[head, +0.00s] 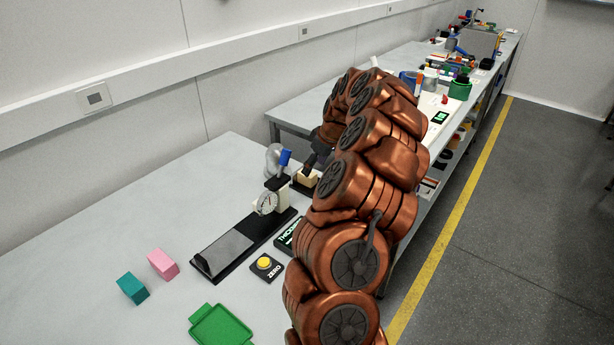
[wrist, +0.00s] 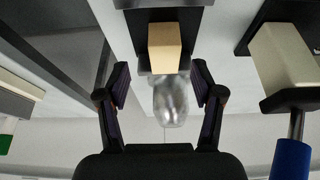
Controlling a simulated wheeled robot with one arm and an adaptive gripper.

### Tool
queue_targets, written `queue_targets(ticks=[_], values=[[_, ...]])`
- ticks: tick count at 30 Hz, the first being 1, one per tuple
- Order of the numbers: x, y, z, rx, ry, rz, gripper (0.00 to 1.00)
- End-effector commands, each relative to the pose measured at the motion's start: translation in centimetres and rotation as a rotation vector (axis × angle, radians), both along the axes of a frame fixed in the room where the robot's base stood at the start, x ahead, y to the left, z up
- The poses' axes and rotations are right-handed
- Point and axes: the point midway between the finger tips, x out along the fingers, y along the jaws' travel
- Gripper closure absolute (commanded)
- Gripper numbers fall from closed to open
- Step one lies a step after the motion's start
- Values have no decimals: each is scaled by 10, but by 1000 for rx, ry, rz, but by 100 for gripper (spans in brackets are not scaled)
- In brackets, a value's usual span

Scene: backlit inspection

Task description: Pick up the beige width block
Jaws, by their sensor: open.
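The beige width block (head: 306,177) sits on a small dark stand (head: 299,189) beside the gauge in the head view, partly hidden by my arm. In the wrist view the beige block (wrist: 164,47) lies ahead, roughly centred between the fingers, on a black surface. My gripper (wrist: 160,75) is open, with one finger to each side; nothing is held. Whether the fingertips reach down beside the block is hard to tell. In the head view my gripper (head: 314,160) is dark and hangs just above the block, mostly behind my arm.
A shiny rounded object (wrist: 170,102) shows close to the block. A yellow ZERO button (head: 264,263), pink cube (head: 163,264), teal cube (head: 132,288) and green tray (head: 220,328) are nearer.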

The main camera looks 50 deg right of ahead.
Motion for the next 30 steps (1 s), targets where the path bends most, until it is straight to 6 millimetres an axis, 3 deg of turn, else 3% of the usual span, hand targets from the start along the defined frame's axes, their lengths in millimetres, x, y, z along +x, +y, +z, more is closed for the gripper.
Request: queue_targets(ticks=[13, 22, 30], values=[[20, 7, -40, 1, 1, -1, 33], [22, 6, -45, 0, -1, -3, 33], [22, 6, -45, 0, -1, -3, 61]])
